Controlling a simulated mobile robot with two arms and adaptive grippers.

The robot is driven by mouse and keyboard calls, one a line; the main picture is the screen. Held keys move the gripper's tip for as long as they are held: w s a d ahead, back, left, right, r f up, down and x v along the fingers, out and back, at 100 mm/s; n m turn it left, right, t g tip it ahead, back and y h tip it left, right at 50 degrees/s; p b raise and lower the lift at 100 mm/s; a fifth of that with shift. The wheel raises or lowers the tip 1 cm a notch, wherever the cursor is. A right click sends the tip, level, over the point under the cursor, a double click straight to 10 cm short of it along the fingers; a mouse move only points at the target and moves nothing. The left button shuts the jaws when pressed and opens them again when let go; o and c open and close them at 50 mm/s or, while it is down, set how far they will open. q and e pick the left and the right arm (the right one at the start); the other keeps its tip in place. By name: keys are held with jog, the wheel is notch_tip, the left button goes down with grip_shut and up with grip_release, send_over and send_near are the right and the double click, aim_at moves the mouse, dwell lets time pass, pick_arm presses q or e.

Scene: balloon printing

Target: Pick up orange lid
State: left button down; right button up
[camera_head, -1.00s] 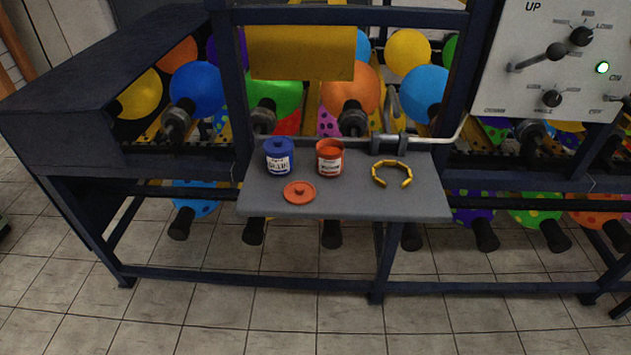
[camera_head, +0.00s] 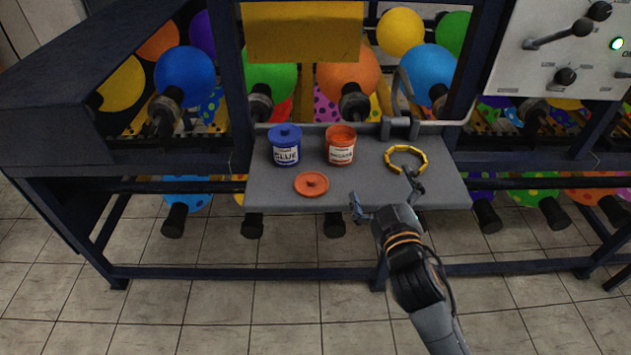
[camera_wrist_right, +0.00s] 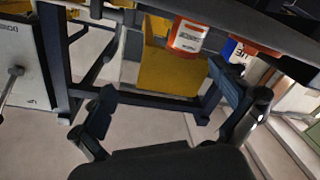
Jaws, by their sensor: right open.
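The orange lid (camera_head: 311,184) lies flat, knob up, near the front edge of the grey shelf (camera_head: 340,198), in front of the blue glue jar (camera_head: 285,147) and the open orange jar (camera_head: 341,147). My right gripper (camera_head: 386,197) is open and empty at the shelf's front edge, to the right of the lid and apart from it. The right wrist view shows its spread fingers (camera_wrist_right: 165,92), with the orange jar (camera_wrist_right: 187,38) beyond them. An orange-red piece beside that jar may be the lid, but I cannot be sure. My left gripper is not in view.
A yellow segmented ring (camera_head: 405,160) lies on the shelf's right part, close to my right gripper. Dark frame posts and several balloons on black holders stand behind the shelf. A control panel (camera_head: 565,50) is at the upper right. Tiled floor lies open in front.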

jog(key=a+r+n+y, duration=1.3)
jog(key=r+n+y, duration=0.15)
jog(key=r, duration=0.35)
jog(key=s+a+n+g+y, duration=0.55)
jog(key=a+n+g, duration=0.55)
jog(key=n+g, duration=0.55)
jog(key=n+t+h, duration=0.2)
jog(key=n+h, duration=0.4)
jog(key=h, duration=1.3)
send_near(312, 180)
jog(key=f, duration=0.1)
jog(key=f+p, duration=0.1)
jog(key=w+f+p, duration=0.1)
jog(key=shift+w+a+y, duration=0.1)
jog(key=shift+a+y, duration=0.2)
jog(key=p+x, duration=0.3)
jog(key=x, duration=0.2)
jog(key=shift+f, duration=0.25)
jog(key=c, duration=1.3)
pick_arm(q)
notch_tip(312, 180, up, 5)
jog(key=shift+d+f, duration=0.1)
pick_arm(e)
jog(key=shift+c, duration=0.3)
